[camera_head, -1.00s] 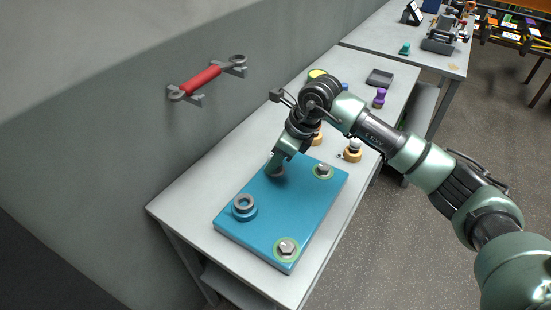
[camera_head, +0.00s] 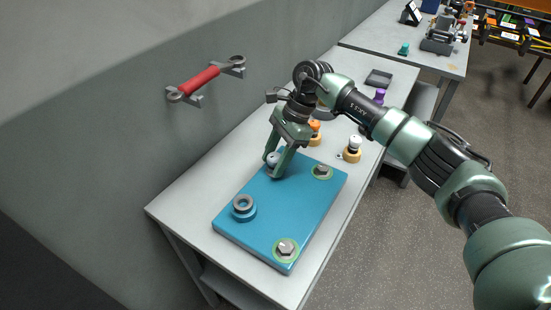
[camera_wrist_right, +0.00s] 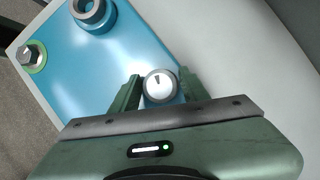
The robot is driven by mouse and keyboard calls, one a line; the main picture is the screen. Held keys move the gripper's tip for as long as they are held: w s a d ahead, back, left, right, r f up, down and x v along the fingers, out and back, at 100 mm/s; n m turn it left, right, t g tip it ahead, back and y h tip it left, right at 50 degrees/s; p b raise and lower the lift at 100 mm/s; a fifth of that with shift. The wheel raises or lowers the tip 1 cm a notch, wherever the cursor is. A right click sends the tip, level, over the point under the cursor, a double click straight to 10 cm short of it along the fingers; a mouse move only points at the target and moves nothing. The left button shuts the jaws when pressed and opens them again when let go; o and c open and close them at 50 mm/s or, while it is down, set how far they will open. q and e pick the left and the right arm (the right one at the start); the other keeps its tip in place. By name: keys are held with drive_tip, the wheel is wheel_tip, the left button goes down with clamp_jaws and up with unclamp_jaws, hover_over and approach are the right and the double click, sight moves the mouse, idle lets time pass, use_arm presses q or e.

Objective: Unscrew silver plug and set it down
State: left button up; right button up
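The silver plug (camera_head: 272,159) is a round, pale-topped knob at the far left corner of the blue plate (camera_head: 300,205). In the right wrist view the plug (camera_wrist_right: 160,86) shows a dark mark on its top and sits between my fingers. My right gripper (camera_head: 275,164) points down over it with one finger on each side. In the wrist view the right gripper (camera_wrist_right: 160,88) looks open, with narrow gaps beside the plug. The plug's lower part is hidden. My left gripper is not in view.
The blue plate also carries a raised blue ring (camera_head: 243,207) and hex bolts at the near corner (camera_head: 286,248) and right corner (camera_head: 322,172). Behind stand brass-based knobs (camera_head: 352,150), a purple piece (camera_head: 379,96) and a dark tray (camera_head: 379,78). A red-handled wrench (camera_head: 200,80) hangs on the wall.

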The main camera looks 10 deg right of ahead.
idle(0.3)
drive_tip(key=m+t, duration=0.2)
drive_tip(key=m, duration=0.3)
drive_tip(key=shift+s, duration=0.1)
drive_tip(key=m+t, duration=0.1)
drive_tip(key=m, duration=0.2)
drive_tip(key=m+t+h, duration=0.1)
drive_tip(key=m, duration=0.3)
drive_tip(key=shift+t, duration=0.3)
drive_tip(key=c, duration=0.8)
drive_tip(key=n+g, duration=0.1)
drive_tip(key=n, duration=0.2)
drive_tip(key=n+g+y, duration=0.1)
drive_tip(key=n, duration=0.2)
drive_tip(key=shift+w, duration=0.2)
drive_tip(key=n+g, duration=0.1)
drive_tip(key=n, duration=0.2)
drive_tip(key=n+g, duration=0.1)
drive_tip(key=n, duration=0.2)
drive_tip(key=shift+s+g, duration=0.1)
drive_tip(key=shift+g, duration=0.2)
drive_tip(key=o, duration=0.8)
drive_tip(key=shift+d, duration=0.15)
